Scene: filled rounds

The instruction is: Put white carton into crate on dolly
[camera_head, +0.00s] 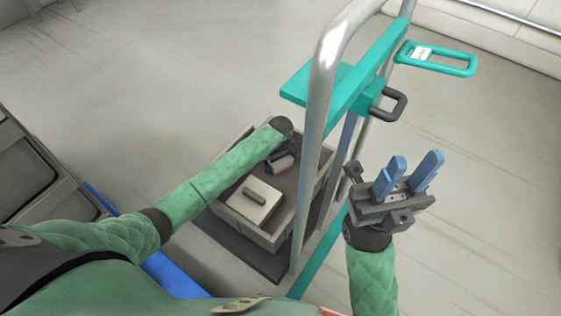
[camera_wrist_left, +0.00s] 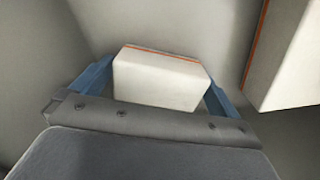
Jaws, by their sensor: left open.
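In the left wrist view a white carton (camera_wrist_left: 160,82) with an orange stripe lies between the spread blue fingers of my open left gripper (camera_wrist_left: 155,88). Whether the fingers touch it is unclear. In the head view my left gripper (camera_head: 284,160) is down inside the grey crate (camera_head: 262,236), and the carton between its fingers is hidden. The crate stands on a dark low base, presumably the dolly (camera_head: 236,248). Another white carton with a dark mark on top (camera_head: 253,199) lies in the crate nearer to me. My right gripper (camera_head: 408,178) is open and empty, right of the cart's post.
A second white carton (camera_wrist_left: 288,50) with an orange stripe is close at the right in the left wrist view. A metal tube frame (camera_head: 322,110) with a teal crossbar (camera_head: 372,70) rises beside the crate. Dark crates (camera_head: 25,170) stand at the left. The floor beyond is clear.

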